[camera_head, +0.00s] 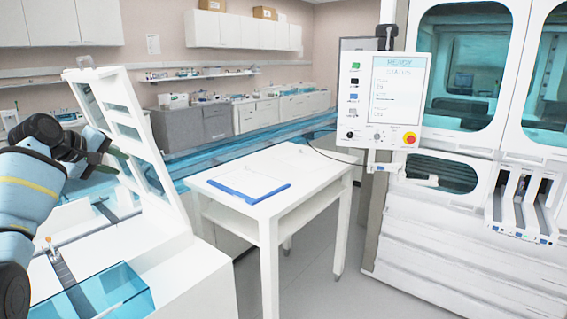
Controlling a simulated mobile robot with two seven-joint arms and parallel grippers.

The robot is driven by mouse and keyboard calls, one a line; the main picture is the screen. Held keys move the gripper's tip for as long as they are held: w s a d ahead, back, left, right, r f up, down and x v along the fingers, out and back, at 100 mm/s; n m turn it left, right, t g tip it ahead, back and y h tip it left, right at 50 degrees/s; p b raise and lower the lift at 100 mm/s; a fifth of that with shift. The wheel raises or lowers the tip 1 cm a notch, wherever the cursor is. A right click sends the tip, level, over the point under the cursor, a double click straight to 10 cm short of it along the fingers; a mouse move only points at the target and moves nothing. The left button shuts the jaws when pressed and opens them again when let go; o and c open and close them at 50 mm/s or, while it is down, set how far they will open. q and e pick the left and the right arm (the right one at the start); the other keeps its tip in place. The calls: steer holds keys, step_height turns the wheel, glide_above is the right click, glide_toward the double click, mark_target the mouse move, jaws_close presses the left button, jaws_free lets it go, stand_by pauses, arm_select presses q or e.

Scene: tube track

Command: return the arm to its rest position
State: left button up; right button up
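My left arm comes in from the left edge, blue and black with a yellow band. Its gripper (112,158) is in front of the slanted white frame of the machine at the left. The fingers are small and dark against this frame, and I cannot tell whether they are open or shut. I see nothing clearly held in them. My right arm and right gripper are not in view.
The slanted white frame (128,125) rises close beside my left gripper. A white cabinet machine with a control screen (392,90) stands at the right. Grey floor (318,255) shows between them.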

arm_select(q)
steer(key=s+d+f+m+y, duration=0.1)
steer(key=d+f, duration=0.1)
steer(key=f, duration=1)
steer(key=s+d+f+m+y, duration=0.1)
steer(key=d+f+m, duration=0.1)
steer(key=f, duration=1)
steer(key=s+d+f+m+g, duration=0.1)
steer(key=s+d+f+m, duration=0.15)
steer(key=s+f, duration=0.5)
steer(key=s+d+f+m, duration=0.1)
steer(key=s+d+f, duration=0.25)
steer(key=f, duration=0.75)
steer(key=s+d+f+m, duration=0.1)
steer(key=s+d+f, duration=0.3)
steer(key=s, duration=0.5)
steer(key=s+d+f+m, duration=0.2)
steer(key=s+f, duration=0.4)
steer(key=s, duration=0.3)
steer(key=s+d+m, duration=0.1)
steer(key=s+d, duration=0.2)
steer(key=s, duration=0.6)
steer(key=s+d+m, duration=0.1)
steer(key=s+d, duration=0.1)
steer(key=s, duration=0.7)
steer(key=shift+s+d, duration=0.3)
steer(key=shift+d, duration=0.1)
